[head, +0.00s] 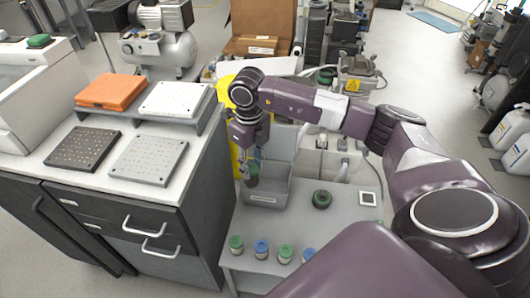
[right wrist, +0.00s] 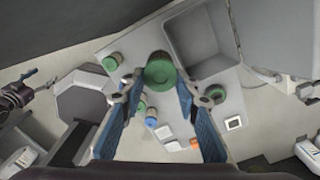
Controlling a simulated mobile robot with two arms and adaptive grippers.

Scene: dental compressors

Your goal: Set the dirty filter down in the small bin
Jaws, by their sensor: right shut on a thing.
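The dirty filter (right wrist: 160,70) is a round piece with a green top, held between the fingertips of my right gripper (right wrist: 158,84). In the head view the filter (head: 252,175) hangs below my right gripper (head: 248,160), at the left side of the small grey bin (head: 268,198). The bin (right wrist: 190,65) stands just right of the filter in the right wrist view, and its visible inside looks empty. I cannot tell whether the filter is fully over the opening. A dark arm end, seemingly my left gripper (right wrist: 18,94), shows small at the left edge; its jaws are unclear.
Several green- and blue-capped canisters (head: 261,249) line the table's near edge. A dark green-topped ring (head: 322,200) and a white square plate (head: 368,198) lie right of the bin. A counter (head: 75,180) with trays stands at left, close to the bin.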

